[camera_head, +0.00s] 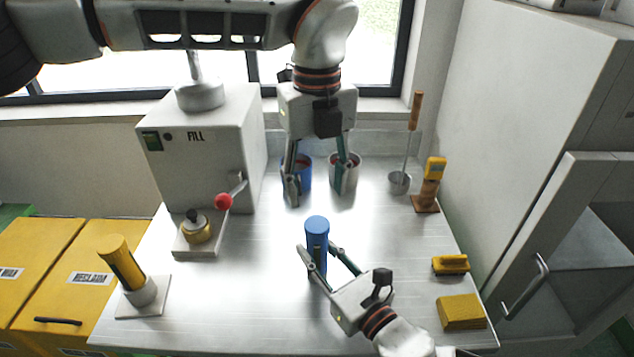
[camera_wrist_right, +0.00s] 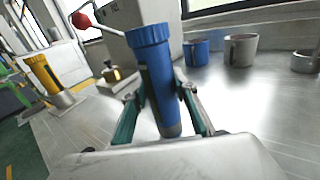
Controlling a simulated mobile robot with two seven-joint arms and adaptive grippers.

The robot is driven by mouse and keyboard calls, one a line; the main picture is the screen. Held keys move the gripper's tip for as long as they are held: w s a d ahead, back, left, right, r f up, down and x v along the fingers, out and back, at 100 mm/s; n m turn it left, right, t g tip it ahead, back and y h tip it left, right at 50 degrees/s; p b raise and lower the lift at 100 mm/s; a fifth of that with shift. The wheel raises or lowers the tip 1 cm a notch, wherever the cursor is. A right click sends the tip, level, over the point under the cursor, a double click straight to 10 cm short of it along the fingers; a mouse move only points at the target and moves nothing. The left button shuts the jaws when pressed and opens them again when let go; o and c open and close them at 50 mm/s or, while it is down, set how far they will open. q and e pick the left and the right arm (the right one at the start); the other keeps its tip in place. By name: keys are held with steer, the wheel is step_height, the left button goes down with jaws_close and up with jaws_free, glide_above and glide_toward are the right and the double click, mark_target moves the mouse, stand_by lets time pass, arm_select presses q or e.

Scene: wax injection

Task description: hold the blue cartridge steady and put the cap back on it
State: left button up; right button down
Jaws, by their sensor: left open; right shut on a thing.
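The blue cartridge (camera_head: 317,256) stands about upright at the middle of the table, and it also shows in the right wrist view (camera_wrist_right: 161,92). A ribbed blue cap (camera_wrist_right: 148,35) sits on its top end; from the head it shows as a round blue top (camera_head: 317,223). My right gripper (camera_head: 319,250) is shut on the cartridge's body, one finger on each side, below the cap. I cannot tell whether its lower end touches the table. My left gripper (camera_head: 318,172) is open and empty, behind and above the cartridge, its fingers pointing down in front of two mugs.
A blue mug (camera_head: 304,172) and a grey mug (camera_head: 344,178) stand behind. The fill machine (camera_head: 197,150) with a red-knobbed lever is at left. A yellow cartridge (camera_head: 121,262) stands in a holder at front left. A yellow brush (camera_head: 451,265) and sponge (camera_head: 460,312) lie at right.

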mark_target(317, 223)
stand_by(0.4)
arm_select(q)
steer(key=shift+f, duration=4)
steer(key=c, duration=1.2)
steer(key=m, duration=0.4)
steer(key=shift+c, duration=0.2)
steer(key=m, duration=0.5)
steer(key=shift+m, duration=0.3)
steer(key=m, duration=1.1)
steer(key=o, duration=1.2)
